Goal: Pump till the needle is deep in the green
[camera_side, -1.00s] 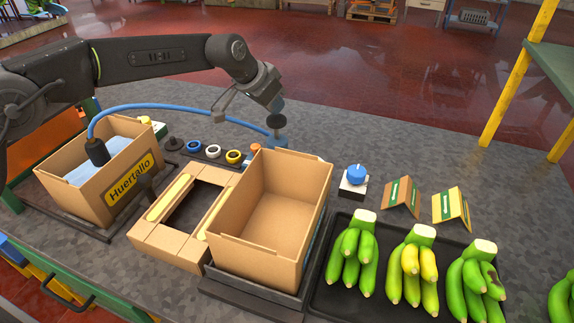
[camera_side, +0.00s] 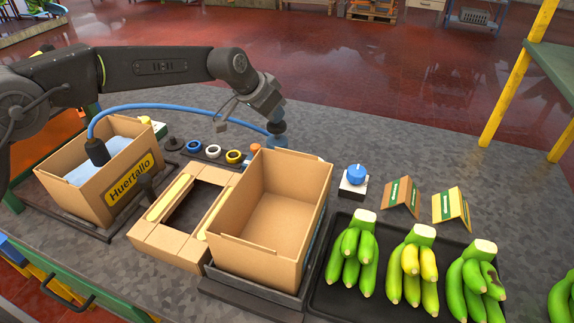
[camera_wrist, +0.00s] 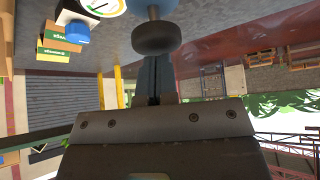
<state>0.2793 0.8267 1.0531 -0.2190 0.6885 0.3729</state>
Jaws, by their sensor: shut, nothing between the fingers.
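The pump, with a blue body (camera_side: 278,142) and a round black knob (camera_side: 279,127), stands behind the open middle box. The knob also shows large in the wrist view (camera_wrist: 156,38). My gripper (camera_side: 278,115) is shut and empty, tips down at the top of the knob; they look to be touching it. Its blue-grey fingers lie together in the wrist view (camera_wrist: 154,88). A white gauge (camera_wrist: 100,6) with a green part shows at the top edge of the wrist view, cut off. I cannot read the needle's place on the scale. In the side view the gauge is not clearly visible.
A blue hose (camera_side: 180,105) arches from the "Huertallo" box (camera_side: 133,183) to the pump. The open middle box (camera_side: 270,210) stands in front of the pump.

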